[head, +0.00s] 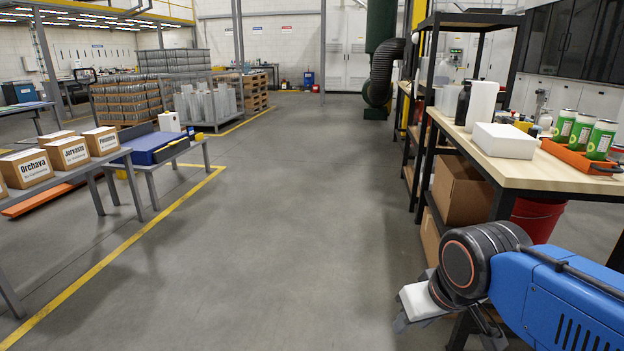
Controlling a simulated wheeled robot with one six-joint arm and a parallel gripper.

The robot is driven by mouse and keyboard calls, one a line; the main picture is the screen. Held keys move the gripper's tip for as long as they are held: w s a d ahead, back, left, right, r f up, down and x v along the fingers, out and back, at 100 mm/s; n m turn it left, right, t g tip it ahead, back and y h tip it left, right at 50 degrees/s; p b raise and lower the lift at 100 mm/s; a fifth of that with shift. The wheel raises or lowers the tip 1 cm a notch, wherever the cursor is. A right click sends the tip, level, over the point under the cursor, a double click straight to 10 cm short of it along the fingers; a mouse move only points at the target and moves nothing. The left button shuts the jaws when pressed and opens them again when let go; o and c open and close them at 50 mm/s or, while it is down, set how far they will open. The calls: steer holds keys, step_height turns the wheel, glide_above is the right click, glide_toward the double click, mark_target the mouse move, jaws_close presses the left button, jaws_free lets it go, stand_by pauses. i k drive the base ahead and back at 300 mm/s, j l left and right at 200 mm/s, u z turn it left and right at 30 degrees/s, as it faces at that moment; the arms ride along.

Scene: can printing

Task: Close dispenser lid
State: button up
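I cannot tell for certain which thing is the dispenser, and no open lid can be made out. A low white box (505,142) with a flat, plain top lies on the wooden workbench (535,178) at right. An upright white cylinder (481,103) stands behind it, beside a dark bottle (463,103). My gripper (447,328) hangs low at the bottom right, in front of and below the bench top, well apart from these things. Its grey fingers are partly hidden by my wrist and the frame edge, and a white block shows at its left side.
An orange tray (572,158) with green cans (600,140) stands on the bench. Cardboard boxes (461,190) and a red bucket (537,218) are underneath. Tables with labelled cartons (68,152) stand at left. The grey floor (265,220) between is clear.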

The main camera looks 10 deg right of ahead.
mark_target(541, 92)
steer(key=i+j+z, duration=0.2)
steer(key=i, duration=0.2)
steer(key=i+z, duration=0.2)
steer(key=i, duration=0.25)
steer(key=i+j+z, duration=0.2)
steer(key=i, duration=0.15)
steer(key=i+j+z, duration=0.15)
steer(key=i+z, duration=0.25)
steer(key=i+j+z, duration=0.15)
steer(key=z, duration=0.2)
steer(key=i+j+z, duration=0.2)
steer(key=j+z, duration=0.2)
steer(key=i+j+z, duration=0.2)
steer(key=j+z, duration=0.2)
steer(key=l, duration=0.1)
